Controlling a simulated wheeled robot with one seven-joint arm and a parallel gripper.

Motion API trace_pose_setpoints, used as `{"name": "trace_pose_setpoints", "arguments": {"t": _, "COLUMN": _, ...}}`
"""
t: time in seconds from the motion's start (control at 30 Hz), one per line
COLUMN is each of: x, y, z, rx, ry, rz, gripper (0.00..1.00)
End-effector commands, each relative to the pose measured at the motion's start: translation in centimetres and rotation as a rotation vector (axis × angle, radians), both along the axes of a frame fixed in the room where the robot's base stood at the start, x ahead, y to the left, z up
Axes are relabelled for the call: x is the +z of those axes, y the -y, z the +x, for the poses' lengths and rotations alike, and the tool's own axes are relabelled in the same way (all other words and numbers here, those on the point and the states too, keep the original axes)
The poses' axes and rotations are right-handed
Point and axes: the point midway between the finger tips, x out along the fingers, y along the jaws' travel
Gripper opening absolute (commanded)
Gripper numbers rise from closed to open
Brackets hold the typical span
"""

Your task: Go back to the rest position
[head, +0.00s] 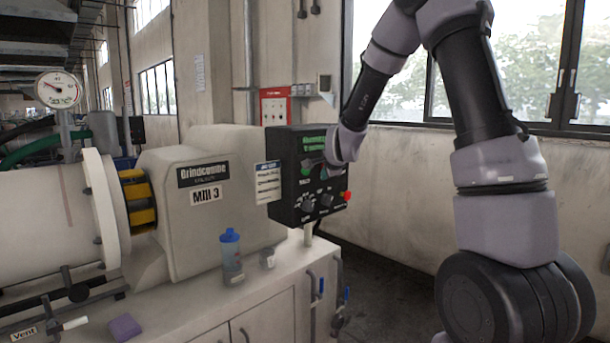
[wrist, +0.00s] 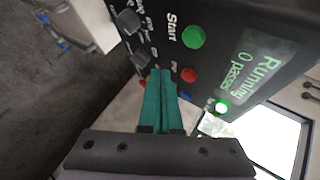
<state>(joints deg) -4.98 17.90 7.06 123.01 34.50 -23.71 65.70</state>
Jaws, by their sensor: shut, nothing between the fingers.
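My gripper (wrist: 160,75) is shut and empty, its two teal fingers together in front of the black control panel (wrist: 255,20). I cannot tell whether the fingertips touch the panel. In the head view the panel (head: 285,150) stands beside the Mill 3 housing (head: 225,150), and my wrist covers part of its right side.
A blue-capped bottle (head: 231,258) stands on the cabinet top below the mill. A purple cloth or sponge (head: 125,327) lies at the front left. A red button (head: 347,196) sticks out at the panel's right edge. Open floor (head: 375,280) lies right of the cabinet, with windows behind.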

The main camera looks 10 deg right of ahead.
Motion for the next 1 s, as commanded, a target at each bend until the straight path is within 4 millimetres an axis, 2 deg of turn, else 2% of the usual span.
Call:
{"name": "trace_pose_setpoints", "arguments": {"t": 0.07, "x": 0.6, "y": 0.1, "z": -0.4, "rx": 0.011, "ry": -0.001, "rz": -0.008, "gripper": 0.00}}
{"name": "trace_pose_setpoints", "arguments": {"t": 0.17, "x": 2.5, "y": 0.3, "z": -1.9, "rx": 0.053, "ry": -0.012, "rz": -0.042, "gripper": 0.00}}
{"name": "trace_pose_setpoints", "arguments": {"t": 0.27, "x": 5.5, "y": 0.8, "z": -4.8, "rx": 0.132, "ry": -0.034, "rz": -0.106, "gripper": 0.00}}
{"name": "trace_pose_setpoints", "arguments": {"t": 0.4, "x": 9.4, "y": 1.7, "z": -10.8, "rx": 0.273, "ry": -0.077, "rz": -0.227, "gripper": 0.00}}
{"name": "trace_pose_setpoints", "arguments": {"t": 0.47, "x": 10.6, "y": 2.1, "z": -13.6, "rx": 0.332, "ry": -0.097, "rz": -0.279, "gripper": 0.00}}
{"name": "trace_pose_setpoints", "arguments": {"t": 0.6, "x": 12.7, "y": 3.1, "z": -20.4, "rx": 0.470, "ry": -0.141, "rz": -0.397, "gripper": 0.00}}
{"name": "trace_pose_setpoints", "arguments": {"t": 0.8, "x": 13.8, "y": 4.5, "z": -30.2, "rx": 0.651, "ry": -0.200, "rz": -0.548, "gripper": 0.00}}
{"name": "trace_pose_setpoints", "arguments": {"t": 0.9, "x": 13.6, "y": 5.0, "z": -33.9, "rx": 0.718, "ry": -0.223, "rz": -0.598, "gripper": 0.00}}
{"name": "trace_pose_setpoints", "arguments": {"t": 1.0, "x": 13.3, "y": 5.3, "z": -36.4, "rx": 0.766, "ry": -0.239, "rz": -0.630, "gripper": 0.00}}
